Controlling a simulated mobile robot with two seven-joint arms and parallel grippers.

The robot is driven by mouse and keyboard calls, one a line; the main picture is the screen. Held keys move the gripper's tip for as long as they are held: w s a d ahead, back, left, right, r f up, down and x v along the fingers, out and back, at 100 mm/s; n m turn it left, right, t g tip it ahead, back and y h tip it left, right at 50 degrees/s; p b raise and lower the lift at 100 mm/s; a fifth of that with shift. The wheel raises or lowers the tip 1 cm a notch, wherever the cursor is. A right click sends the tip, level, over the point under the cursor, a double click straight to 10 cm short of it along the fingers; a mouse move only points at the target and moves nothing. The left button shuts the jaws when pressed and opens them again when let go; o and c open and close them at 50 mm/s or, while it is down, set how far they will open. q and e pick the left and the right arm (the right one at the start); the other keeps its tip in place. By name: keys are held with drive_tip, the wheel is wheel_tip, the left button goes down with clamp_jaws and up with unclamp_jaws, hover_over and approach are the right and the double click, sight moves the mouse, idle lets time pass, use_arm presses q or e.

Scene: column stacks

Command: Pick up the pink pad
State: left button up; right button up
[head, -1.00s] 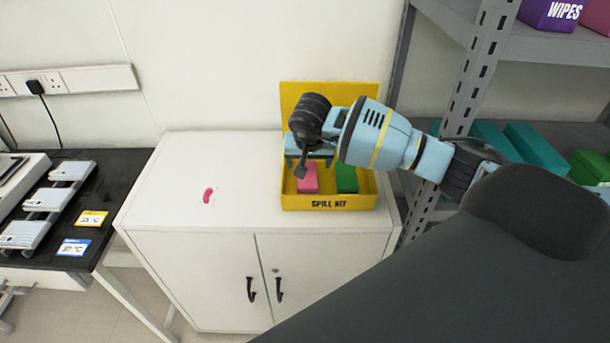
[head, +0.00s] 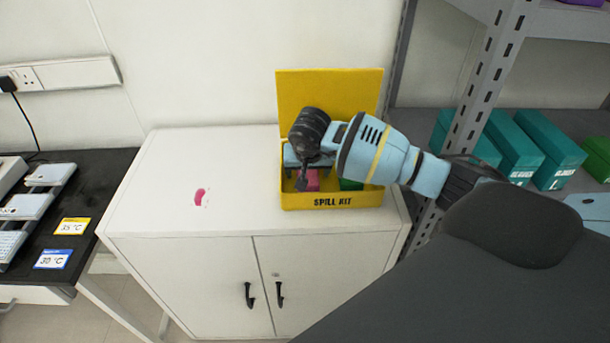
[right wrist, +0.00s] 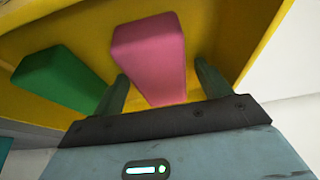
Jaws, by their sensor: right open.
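The pink pad (head: 312,181) lies in the yellow spill kit box (head: 331,201) on the white cabinet, partly hidden by my right gripper in the head view. My right gripper (head: 302,182) reaches down at the box. In the right wrist view the pink pad (right wrist: 150,50) shows between the two fingers of the right gripper (right wrist: 161,84). The fingers are open, one on each side of the pad's near end. I cannot tell whether either finger touches it. My left gripper is not in view.
A green pad (head: 350,184) lies right of the pink one; it also shows in the wrist view (right wrist: 60,82). The box's raised lid (head: 335,88) stands behind. A metal shelf post (head: 482,75) stands right.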

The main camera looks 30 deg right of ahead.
drive_tip(key=shift+f, duration=0.1)
drive_tip(key=shift+c, duration=0.5)
drive_tip(key=c, duration=1)
